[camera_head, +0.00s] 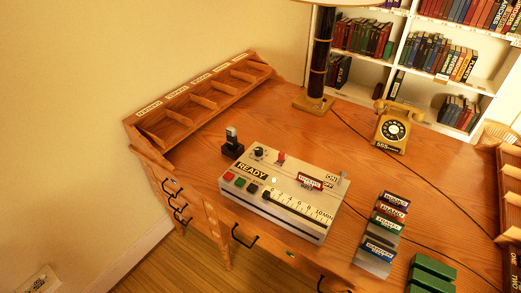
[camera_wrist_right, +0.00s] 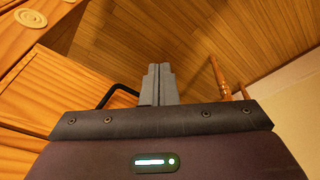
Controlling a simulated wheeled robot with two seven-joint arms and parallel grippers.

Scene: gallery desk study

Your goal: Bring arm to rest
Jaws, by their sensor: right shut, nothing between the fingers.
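My right gripper (camera_wrist_right: 158,70) shows only in the right wrist view. Its two grey fingers are pressed together with nothing between them. It is by the front of the wooden desk, with drawer fronts (camera_wrist_right: 30,85) on the left and the wood floor (camera_wrist_right: 205,35) beyond. A dark drawer handle (camera_wrist_right: 115,91) shows just left of the fingers; whether they touch cannot be told. Neither of my arms shows in the head view, and my left gripper is in no view.
On the desk (camera_head: 290,125) stand a control box (camera_head: 270,207) marked READY, a yellow telephone (camera_head: 396,127), a lamp (camera_head: 320,55), a rack of labelled cartridges (camera_head: 384,230) and green blocks (camera_head: 430,275). A compartment tray (camera_head: 200,100) lines the left edge. Drawer handles (camera_head: 240,238) jut from the front.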

